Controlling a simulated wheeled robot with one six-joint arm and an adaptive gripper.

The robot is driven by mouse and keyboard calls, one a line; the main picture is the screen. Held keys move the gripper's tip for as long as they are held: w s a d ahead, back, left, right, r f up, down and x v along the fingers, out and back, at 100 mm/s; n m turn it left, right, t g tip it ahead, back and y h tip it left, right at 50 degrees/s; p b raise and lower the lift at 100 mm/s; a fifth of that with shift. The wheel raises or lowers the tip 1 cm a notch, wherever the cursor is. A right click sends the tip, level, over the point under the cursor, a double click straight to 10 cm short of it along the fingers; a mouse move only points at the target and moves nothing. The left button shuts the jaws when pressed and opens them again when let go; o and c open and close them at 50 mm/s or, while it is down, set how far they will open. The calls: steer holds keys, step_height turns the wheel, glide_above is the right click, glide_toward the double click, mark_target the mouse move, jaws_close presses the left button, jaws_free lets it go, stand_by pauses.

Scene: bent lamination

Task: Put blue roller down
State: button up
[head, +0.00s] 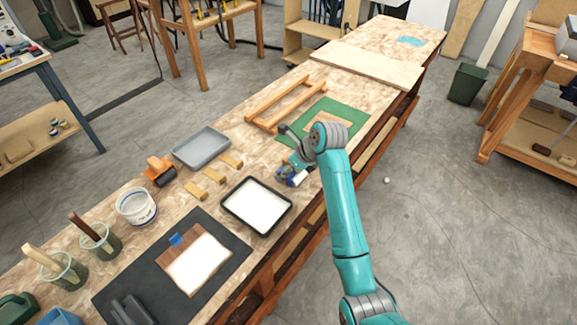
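My gripper (286,172) is at the end of my teal arm, low over the workbench, beyond the black-rimmed tray and near the green mat. A small blue and white item (297,180), which looks like the blue roller, is right at my gripper. The fingers are small and dark and overlap it, so I cannot tell whether they close on it or whether it touches the bench. The black-rimmed tray (232,217) with a white filling lies just in front, to the left.
The workbench also holds an orange tool (160,171), a grey tray (201,158), small wooden blocks (213,175), a white tub (137,206), a green mat (348,108), a wooden frame (273,118) and a dark mat (120,283) bearing a white-coated board (199,265).

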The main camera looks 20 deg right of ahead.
steer(key=o, duration=1.4)
steer(key=shift+f, duration=0.3)
steer(key=shift+c, duration=0.2)
steer(key=shift+r, duration=0.15)
steer(key=shift+r, duration=0.3)
steer(key=v, duration=1.2)
steer(key=shift+r, duration=0.25)
